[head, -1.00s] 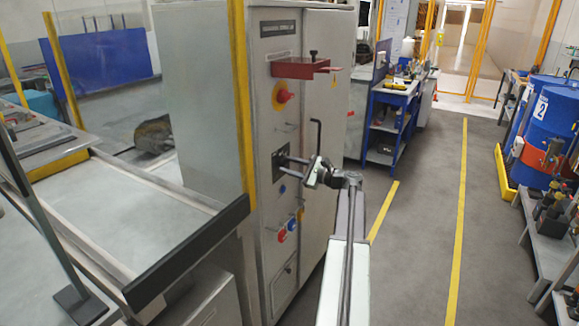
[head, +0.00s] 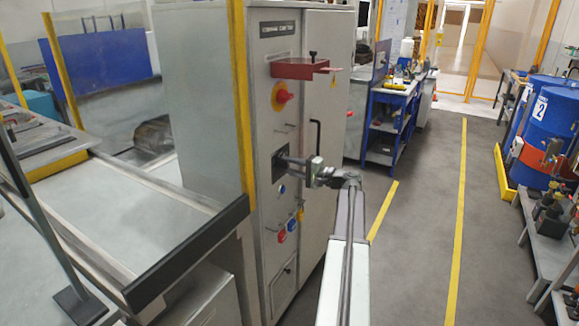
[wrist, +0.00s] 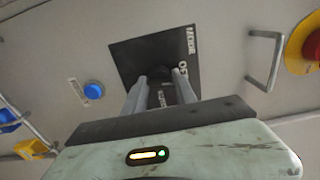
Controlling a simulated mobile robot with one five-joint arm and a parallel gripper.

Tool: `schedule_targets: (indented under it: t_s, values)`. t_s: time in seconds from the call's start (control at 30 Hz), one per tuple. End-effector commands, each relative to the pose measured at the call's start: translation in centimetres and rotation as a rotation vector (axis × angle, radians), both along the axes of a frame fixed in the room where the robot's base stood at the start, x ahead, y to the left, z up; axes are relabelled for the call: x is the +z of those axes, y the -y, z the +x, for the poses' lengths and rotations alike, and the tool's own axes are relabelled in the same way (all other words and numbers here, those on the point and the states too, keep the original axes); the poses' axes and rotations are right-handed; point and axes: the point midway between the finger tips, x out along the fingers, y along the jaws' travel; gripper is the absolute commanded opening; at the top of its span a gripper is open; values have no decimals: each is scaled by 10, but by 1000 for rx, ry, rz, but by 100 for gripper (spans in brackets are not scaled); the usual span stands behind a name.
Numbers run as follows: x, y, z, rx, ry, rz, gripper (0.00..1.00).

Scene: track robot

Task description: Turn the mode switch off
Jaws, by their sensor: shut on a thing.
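The mode switch sits on a dark square plate (wrist: 140,55) on the grey cabinet front. In the wrist view white lettering shows on the plate, and the knob (wrist: 175,72) is a dark shape mostly hidden between the fingers. In the head view the plate (head: 279,164) is partly covered by my gripper (head: 284,161). My gripper's two fingers (wrist: 162,88) reach to the plate and are shut on the knob. The switch's exact position cannot be read.
A red-yellow emergency button (head: 281,96) and a red bracket (head: 300,68) are above the switch. A black door handle (head: 315,135) is close to the right. The aisle floor (head: 420,230) is clear.

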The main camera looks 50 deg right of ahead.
Motion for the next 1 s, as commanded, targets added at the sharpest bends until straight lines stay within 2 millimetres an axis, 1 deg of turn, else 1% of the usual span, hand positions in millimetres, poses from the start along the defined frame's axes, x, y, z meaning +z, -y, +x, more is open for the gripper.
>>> schedule_targets:
  t_s: [0.3,0.53,0.9,0.93,0.97,1.0]
  values:
    - [-1,0,-1,0,29,-134,0]
    - [-1,0,-1,1,37,-165,0]
    - [-1,-1,-1,2,37,-167,0]
    - [-1,-1,-1,2,37,-167,42]
    - [-1,-1,-1,2,37,-167,50]
    - [-1,-1,0,2,37,-167,52]
